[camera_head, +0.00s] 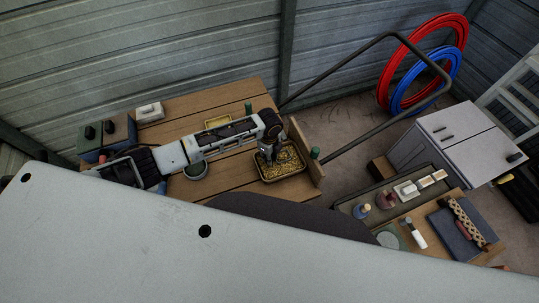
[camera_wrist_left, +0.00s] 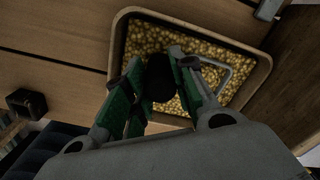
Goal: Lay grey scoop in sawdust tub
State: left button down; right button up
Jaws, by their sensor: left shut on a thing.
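The sawdust tub (camera_head: 291,179) is a shallow tray of yellow granules on the wooden cart, below my left gripper (camera_head: 267,158). The tub's tan rim (camera_wrist_left: 205,23) also frames the left wrist view. My left gripper's green fingers (camera_wrist_left: 160,95) are over the tub, shut on a dark, rounded piece (camera_wrist_left: 160,75) that looks like the grey scoop's handle. A thin grey angular edge (camera_wrist_left: 229,70), apparently part of the scoop, shows against the granules to the right. I cannot tell whether the scoop rests on them. My right gripper is out of view.
A raised wooden end board (camera_head: 305,155) stands right of the tub. A second bench with bottles and tools (camera_head: 410,215) is at the right.

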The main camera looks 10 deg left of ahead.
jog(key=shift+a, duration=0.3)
pick_arm(q)
jog(key=shift+f, duration=0.45)
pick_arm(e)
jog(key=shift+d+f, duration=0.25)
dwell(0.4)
pick_arm(q)
jog(key=c, duration=1.4)
grip_release()
jog(key=shift+c, duration=0.2)
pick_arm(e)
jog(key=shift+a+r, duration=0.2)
pick_arm(q)
jog(key=shift+s+a, duration=0.1)
jog(key=shift+s, duration=0.1)
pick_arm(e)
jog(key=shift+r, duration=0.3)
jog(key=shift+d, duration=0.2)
pick_arm(q)
jog(key=shift+w+r+p, duration=0.15)
jog(key=shift+r+p, duration=0.75)
jog(key=shift+p, duration=0.2)
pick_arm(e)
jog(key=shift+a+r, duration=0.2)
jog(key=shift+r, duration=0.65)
